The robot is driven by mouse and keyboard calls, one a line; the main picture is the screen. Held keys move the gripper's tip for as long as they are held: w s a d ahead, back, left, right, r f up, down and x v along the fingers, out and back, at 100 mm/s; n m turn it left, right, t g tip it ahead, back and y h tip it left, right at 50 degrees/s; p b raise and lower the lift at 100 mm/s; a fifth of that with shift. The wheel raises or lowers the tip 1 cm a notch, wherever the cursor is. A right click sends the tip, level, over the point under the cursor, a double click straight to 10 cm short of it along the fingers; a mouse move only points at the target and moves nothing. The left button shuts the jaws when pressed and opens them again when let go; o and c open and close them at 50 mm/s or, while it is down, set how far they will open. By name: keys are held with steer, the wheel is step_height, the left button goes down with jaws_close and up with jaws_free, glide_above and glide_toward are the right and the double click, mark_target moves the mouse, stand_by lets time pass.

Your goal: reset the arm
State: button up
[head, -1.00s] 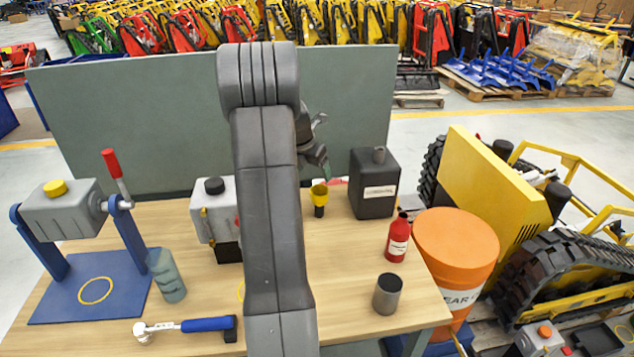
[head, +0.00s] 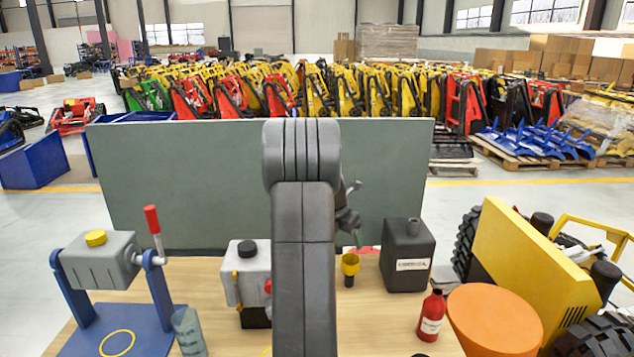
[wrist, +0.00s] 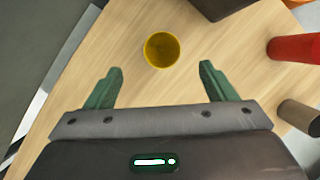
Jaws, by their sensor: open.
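My gripper (wrist: 160,88) is open in the wrist view, with its two green fingers apart and nothing between them. It hangs above the wooden bench (wrist: 120,30). A yellow funnel-like cup (wrist: 161,50) shows beyond the fingertips, apart from them. In the head view the same yellow cup (head: 350,265) stands on the bench to the right of my arm. My arm rises through the middle of the head view and hides part of the bench. The gripper's fingers are mostly hidden there behind the arm.
A grey machine with a black cap (head: 247,272) and a blue stand (head: 125,335) are left. A green-grey panel (head: 200,185) closes the back.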

mark_target(352, 256)
steer(key=p+x, duration=0.1)
steer(key=x, duration=1)
steer(key=shift+w+d+f, duration=0.1)
steer(key=shift+f, duration=0.1)
steer(key=shift+w+r+p, duration=0.1)
steer(key=shift+r+p, duration=0.2)
steer(key=shift+p, duration=0.05)
steer(key=shift+r, duration=0.1)
